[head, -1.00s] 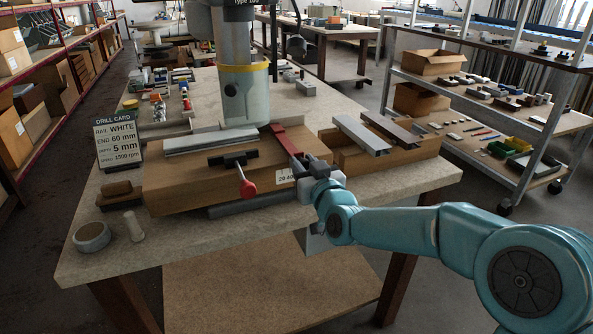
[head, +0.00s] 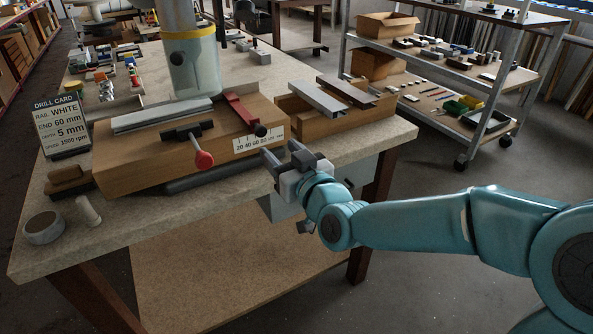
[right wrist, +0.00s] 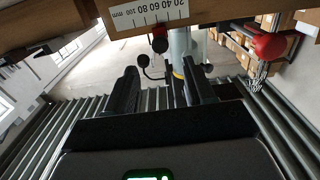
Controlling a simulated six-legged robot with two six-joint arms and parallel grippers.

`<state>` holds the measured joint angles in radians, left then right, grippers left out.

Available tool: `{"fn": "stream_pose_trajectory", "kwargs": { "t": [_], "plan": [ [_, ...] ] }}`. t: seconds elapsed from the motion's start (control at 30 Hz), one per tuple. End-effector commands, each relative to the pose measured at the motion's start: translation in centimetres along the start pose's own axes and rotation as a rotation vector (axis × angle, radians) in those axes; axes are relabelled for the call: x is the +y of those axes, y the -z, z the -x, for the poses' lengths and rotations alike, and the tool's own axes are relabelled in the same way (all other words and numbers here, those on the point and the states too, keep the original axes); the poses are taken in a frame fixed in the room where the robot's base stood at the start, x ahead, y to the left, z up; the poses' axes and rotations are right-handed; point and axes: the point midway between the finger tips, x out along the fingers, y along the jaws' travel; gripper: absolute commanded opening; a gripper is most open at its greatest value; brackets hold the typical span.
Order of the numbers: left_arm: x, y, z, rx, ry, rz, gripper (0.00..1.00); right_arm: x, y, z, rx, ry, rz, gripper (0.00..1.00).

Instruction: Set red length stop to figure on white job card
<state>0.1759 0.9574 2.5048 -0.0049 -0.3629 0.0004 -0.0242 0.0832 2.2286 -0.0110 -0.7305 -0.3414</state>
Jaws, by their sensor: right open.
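The red length stop (head: 240,109) is a red bar with a dark knob at its near end, lying across the wooden drill fixture. Its knob is above the middle of the white millimetre scale (head: 259,141); the exact reading is unclear. In the right wrist view the dark knob (right wrist: 160,45) hangs beside the scale (right wrist: 146,17), around 60 to 80. The job card (head: 61,125) reads rail WHITE, end 60 mm, depth 5 mm. My right gripper (head: 283,159) is open and empty, in front of and below the stop, apart from it. My left gripper is not in view.
A red-knobbed clamp lever (head: 203,159) juts from the fixture's front, left of the scale. Two rails (head: 333,96) lie on a wooden holder at right. A drill column (head: 191,65) stands behind. A roll (head: 43,228) and pale peg (head: 88,211) are at the front left.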

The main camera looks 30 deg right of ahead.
Motion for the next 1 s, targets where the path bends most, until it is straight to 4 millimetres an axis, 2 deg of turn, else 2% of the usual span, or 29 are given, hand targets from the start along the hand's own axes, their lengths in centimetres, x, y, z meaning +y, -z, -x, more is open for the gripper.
{"fn": "stream_pose_trajectory", "kwargs": {
  "t": [0.03,0.1,0.2,0.33,0.9,0.97,1.0],
  "plan": [
    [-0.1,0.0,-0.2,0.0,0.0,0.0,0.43,0.0,-0.1,1.4,0.001,0.0,0.0,0.53],
    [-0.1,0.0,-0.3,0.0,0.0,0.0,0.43,0.0,0.0,2.9,0.002,0.0,0.0,0.53],
    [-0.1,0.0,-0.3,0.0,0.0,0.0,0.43,0.0,0.1,4.5,0.002,0.0,0.001,0.53],
    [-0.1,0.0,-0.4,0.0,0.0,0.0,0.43,0.0,0.0,5.8,0.0,0.001,0.001,0.53],
    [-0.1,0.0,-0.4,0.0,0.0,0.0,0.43,0.0,0.0,6.2,-0.001,-0.001,0.0,0.53],
    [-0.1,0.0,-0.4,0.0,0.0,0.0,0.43,0.2,-0.6,6.0,-0.014,-0.005,0.0,0.53],
    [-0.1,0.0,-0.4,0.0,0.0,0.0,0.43,0.1,-1.6,5.7,-0.037,-0.003,0.0,0.53]
  ]
}}
